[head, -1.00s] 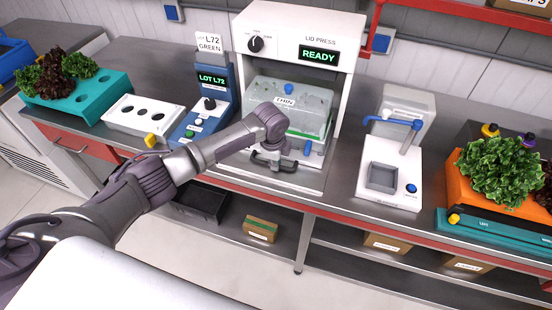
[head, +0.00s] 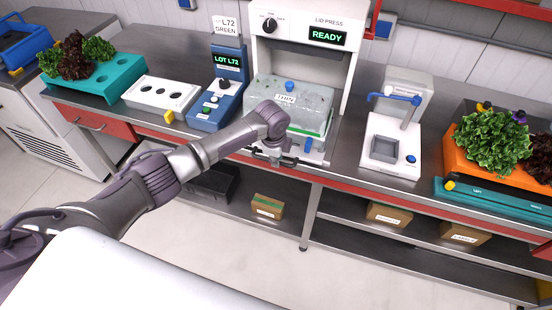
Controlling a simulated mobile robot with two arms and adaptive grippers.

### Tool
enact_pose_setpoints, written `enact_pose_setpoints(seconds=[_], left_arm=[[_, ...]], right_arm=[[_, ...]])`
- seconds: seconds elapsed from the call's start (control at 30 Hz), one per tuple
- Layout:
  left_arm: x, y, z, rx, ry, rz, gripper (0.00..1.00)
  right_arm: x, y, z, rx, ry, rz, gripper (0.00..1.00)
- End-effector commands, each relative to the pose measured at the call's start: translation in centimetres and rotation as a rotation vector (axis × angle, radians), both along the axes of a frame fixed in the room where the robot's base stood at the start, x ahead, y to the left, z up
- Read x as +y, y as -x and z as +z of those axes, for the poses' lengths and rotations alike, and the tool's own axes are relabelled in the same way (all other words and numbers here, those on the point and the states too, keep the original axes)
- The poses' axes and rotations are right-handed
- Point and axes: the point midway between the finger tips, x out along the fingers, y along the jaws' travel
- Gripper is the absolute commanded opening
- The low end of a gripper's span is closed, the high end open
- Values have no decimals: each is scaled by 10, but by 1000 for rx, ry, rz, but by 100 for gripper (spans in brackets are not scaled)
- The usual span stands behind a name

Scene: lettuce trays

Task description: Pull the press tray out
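The lid press (head: 348,60) stands on the bench with a green READY display. Its press tray (head: 312,157) carries a clear lidded box (head: 305,103) with a small label and a blue knob. The tray sits forward of the press opening, its front at the bench's front edge. My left gripper (head: 272,158) is at the dark handle on the tray's front and appears shut on it; my wrist partly hides the fingers and handle. My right gripper is not in view.
A blue LOT L72 device (head: 228,85) and a white tray with holes (head: 159,94) stand left of the press. A white machine with a basin (head: 391,150) stands to the right, then an orange lettuce crate (head: 467,145). The floor in front is clear.

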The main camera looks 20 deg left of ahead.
Motion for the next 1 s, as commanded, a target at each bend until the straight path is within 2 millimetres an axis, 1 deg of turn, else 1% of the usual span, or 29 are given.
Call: enact_pose_setpoints(seconds=[0.03, 0.1, 0.37, 0.47, 0.57, 0.8, 1.0], left_arm=[[0, 0, 0, 0, 0, 0, 30], [0, 0, 0, 0, 0, 0, 38], [0, 1, 0, 2, -1, 0, 38], [0, 1, 5, 0, 1, 0, 38], [0, 3, 17, -1, 0, 0, 38], [0, 12, 68, -3, 1, -1, 38], [0, 19, 102, -2, 0, -1, 38]], right_arm=[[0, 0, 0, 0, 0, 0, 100], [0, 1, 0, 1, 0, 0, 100], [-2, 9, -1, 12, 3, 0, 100], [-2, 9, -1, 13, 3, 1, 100], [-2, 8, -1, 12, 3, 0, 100], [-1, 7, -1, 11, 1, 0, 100], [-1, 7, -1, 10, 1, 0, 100]])
